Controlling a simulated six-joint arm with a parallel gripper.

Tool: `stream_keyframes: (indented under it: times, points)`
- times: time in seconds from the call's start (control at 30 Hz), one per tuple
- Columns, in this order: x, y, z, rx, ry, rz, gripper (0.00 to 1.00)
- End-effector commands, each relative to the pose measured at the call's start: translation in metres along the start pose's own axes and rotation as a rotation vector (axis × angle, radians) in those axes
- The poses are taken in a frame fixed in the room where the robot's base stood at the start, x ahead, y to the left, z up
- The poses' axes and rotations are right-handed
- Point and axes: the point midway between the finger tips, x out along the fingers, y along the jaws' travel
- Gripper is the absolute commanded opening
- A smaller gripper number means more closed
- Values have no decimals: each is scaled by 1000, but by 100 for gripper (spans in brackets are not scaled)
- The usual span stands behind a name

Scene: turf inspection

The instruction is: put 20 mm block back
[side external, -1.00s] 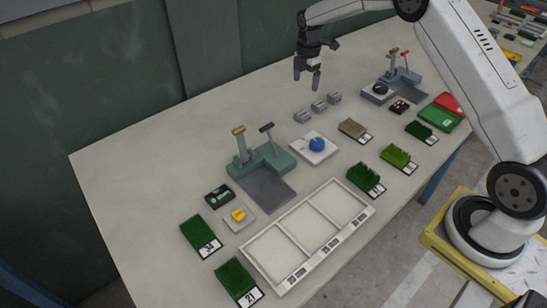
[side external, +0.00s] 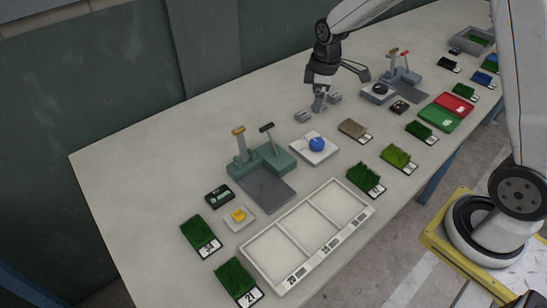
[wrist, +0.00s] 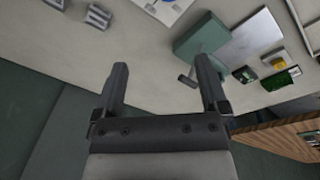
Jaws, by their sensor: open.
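I cannot tell which is the 20 mm one.
A white three-compartment tray (side external: 251,263) lies at the front, its compartments empty. A green stand (side external: 264,160) and a white plate with a blue ball (side external: 317,145) lie between. Several turf samples lie around, one at the left (side external: 201,232).

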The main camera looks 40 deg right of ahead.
Motion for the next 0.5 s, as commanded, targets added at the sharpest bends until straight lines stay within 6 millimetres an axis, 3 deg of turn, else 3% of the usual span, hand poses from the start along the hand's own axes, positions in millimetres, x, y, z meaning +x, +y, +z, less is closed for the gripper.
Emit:
stream_keyframes:
  times: [0.5]
  points:
    - [-16,-123,66,597,86,32,93]
